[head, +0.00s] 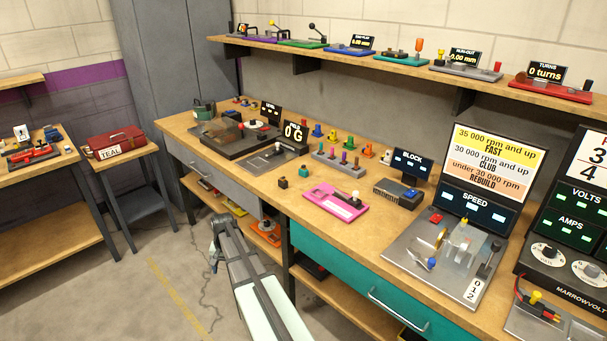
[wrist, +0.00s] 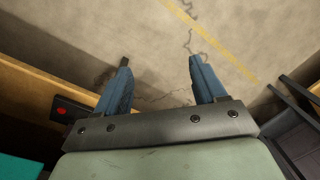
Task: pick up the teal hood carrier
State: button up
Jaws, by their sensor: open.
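My gripper (wrist: 158,62) is open and empty in the wrist view, its two blue fingers apart above bare floor. In the head view my gripper (head: 215,252) is low in front of the workbench, below the bench top and away from the things on it. I cannot tell for sure which thing is the teal hood carrier. A small dark teal-green block (head: 303,171) stands on the bench top left of the pink plate. A dark teal-green thing with a handle (head: 203,108) stands at the bench's far left end.
The workbench (head: 262,186) holds a pink plate (head: 336,203), a dark brown block (head: 283,184), a scale with a display (head: 294,131) and a speed rig (head: 446,256). The floor (head: 130,275) between is open.

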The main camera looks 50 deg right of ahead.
jog(key=w+d+r+m+t, duration=0.2)
jog(key=w+d+r, duration=0.5)
jog(key=d+r, duration=0.45)
notch_tip(320, 180, up, 22)
jog(key=m+g+h, duration=0.1)
jog(key=m+g, duration=0.1)
jog(key=m, duration=0.4)
send_over(304, 169)
notch_tip(304, 169, down, 13)
jog(key=c, duration=1)
